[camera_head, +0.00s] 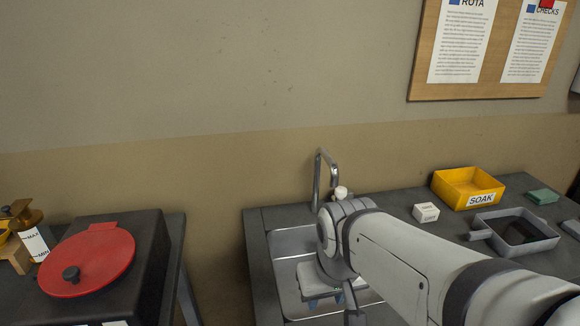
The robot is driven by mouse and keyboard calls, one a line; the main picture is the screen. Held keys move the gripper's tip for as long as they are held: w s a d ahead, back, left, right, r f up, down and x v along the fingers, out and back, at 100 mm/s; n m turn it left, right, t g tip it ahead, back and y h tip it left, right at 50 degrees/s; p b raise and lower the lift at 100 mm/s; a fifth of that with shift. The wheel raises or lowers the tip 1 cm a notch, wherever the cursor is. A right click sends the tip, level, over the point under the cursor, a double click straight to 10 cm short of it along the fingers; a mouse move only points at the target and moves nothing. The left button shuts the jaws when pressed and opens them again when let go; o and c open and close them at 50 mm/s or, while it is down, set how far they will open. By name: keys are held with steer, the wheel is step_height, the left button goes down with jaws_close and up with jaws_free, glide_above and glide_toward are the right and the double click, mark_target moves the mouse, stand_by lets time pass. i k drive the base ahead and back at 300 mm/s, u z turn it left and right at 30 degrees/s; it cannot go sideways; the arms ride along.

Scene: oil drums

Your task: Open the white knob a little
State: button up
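The white knob (341,192) shows just above my wrist, close by the chrome tap (318,172) at the back of the sink. Its lower part is hidden behind my arm, so I cannot tell how far it is turned. My gripper (325,300) hangs over the sink basin (290,242), lower in the picture than the knob and apart from it. Its fingers are small and partly covered by my arm, so their opening is unclear. I see nothing held in it.
Right of my arm on the dark counter are a small white box (426,212), a yellow SOAK tray (467,185), a grey tray (527,246) and a green pad (543,196). A black unit with a red lid (105,255) stands left, across a gap.

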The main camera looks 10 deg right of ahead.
mark_target(340, 192)
steer(key=z, duration=0.15)
steer(key=k, duration=0.55)
steer(key=u, duration=2)
steer(key=k, duration=0.75)
steer(key=z, duration=1.9)
steer(key=i, duration=1.05)
